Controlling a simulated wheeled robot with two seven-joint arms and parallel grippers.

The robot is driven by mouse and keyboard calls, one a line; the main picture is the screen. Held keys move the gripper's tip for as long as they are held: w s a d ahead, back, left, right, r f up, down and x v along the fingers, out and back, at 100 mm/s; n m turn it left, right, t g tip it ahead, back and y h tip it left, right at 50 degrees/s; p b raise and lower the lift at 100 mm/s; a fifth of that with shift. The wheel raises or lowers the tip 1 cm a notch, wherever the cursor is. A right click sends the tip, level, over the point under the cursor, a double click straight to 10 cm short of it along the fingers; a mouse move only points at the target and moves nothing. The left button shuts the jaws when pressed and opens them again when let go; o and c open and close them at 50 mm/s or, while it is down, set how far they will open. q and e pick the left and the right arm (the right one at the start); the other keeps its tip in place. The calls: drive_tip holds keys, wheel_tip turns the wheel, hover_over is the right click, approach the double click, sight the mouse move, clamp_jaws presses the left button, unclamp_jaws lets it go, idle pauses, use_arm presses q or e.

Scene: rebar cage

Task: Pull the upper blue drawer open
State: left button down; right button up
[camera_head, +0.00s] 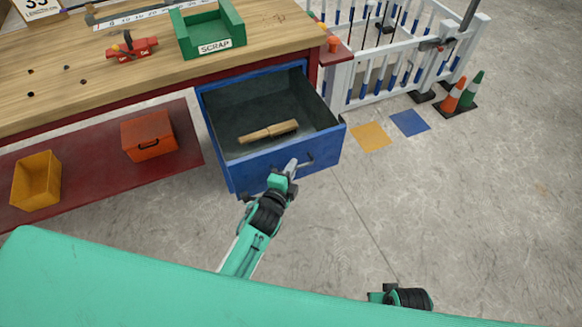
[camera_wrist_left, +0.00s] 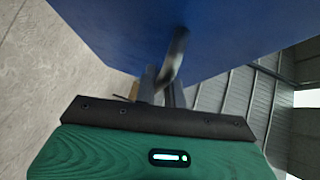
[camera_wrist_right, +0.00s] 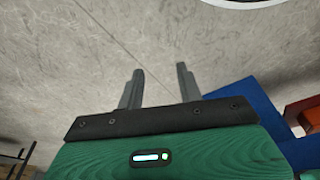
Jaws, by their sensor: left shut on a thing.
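The upper blue drawer (camera_head: 262,176) stands pulled out from under the wooden workbench, and its dark inside shows from above. A wooden-handled tool (camera_head: 268,131) lies in it. My left gripper (camera_head: 291,168) is at the drawer's front, shut on the metal handle (camera_head: 306,161). In the left wrist view the handle (camera_wrist_left: 177,62) runs between the fingers (camera_wrist_left: 160,85), under the blue front (camera_wrist_left: 220,30). My right gripper (camera_wrist_right: 160,88) is open and empty above the floor in the right wrist view. In the head view only part of my right arm shows, low at the right.
The workbench top (camera_head: 120,70) holds a green scrap bin (camera_head: 208,32) and a red tool (camera_head: 132,47). An orange box (camera_head: 148,135) and a yellow bin (camera_head: 36,181) sit on the red lower shelf. White fencing (camera_head: 385,80) and cones (camera_head: 455,95) stand right. Floor before the drawer is clear.

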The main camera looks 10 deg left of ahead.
use_arm(q)
drive_tip(key=c, duration=1.5)
unclamp_jaws()
drive_tip(key=v, duration=1.4)
use_arm(e)
drive_tip(key=shift+f, duration=0.35)
use_arm(q)
drive_tip(key=shift+w+f, duration=0.1)
use_arm(e)
drive_tip(key=shift+a, duration=0.1)
